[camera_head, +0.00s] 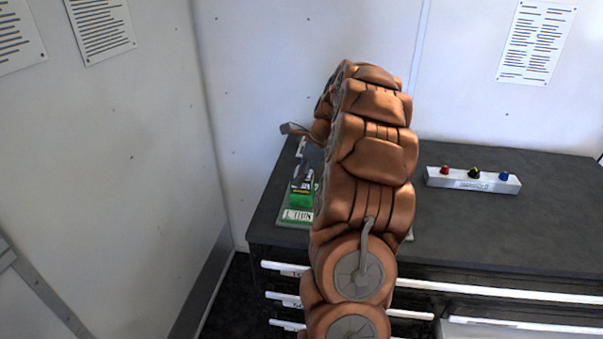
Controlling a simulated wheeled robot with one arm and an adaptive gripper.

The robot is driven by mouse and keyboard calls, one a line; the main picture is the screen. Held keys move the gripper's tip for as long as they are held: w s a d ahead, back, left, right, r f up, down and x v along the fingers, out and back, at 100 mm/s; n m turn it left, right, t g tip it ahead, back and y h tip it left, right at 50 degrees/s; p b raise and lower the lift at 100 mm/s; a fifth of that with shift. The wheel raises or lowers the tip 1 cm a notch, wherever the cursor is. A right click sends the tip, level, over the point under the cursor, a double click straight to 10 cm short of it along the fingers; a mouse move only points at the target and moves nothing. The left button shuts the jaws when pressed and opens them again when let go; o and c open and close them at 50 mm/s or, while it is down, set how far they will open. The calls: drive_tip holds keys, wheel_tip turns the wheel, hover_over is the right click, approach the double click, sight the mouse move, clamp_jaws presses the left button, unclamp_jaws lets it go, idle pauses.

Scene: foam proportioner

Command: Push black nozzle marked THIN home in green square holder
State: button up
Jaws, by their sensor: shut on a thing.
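The green square holder (301,198) stands at the left end of the dark bench, partly hidden by my copper-coloured arm. A label reading THIN (297,215) lies on the plate in front of it. The black nozzle (302,184) shows as a small dark shape with light marking at the top of the holder; how deep it sits cannot be told. My gripper (309,168) is just above the holder, pointing down, shut on the nozzle. The fingertips are small and partly hidden by my arm.
White-edged drawers (480,289) are below. Walls close in at the left and behind.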

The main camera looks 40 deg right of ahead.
drive_tip(key=shift+f, duration=0.45)
idle(0.3)
drive_tip(key=o, duration=1.3)
drive_tip(key=shift+c, duration=0.2)
drive_tip(key=shift+o, duration=1.1)
drive_tip(key=shift+r, duration=0.1)
drive_tip(key=shift+r+p, duration=1.65)
drive_tip(key=shift+r, duration=1.3)
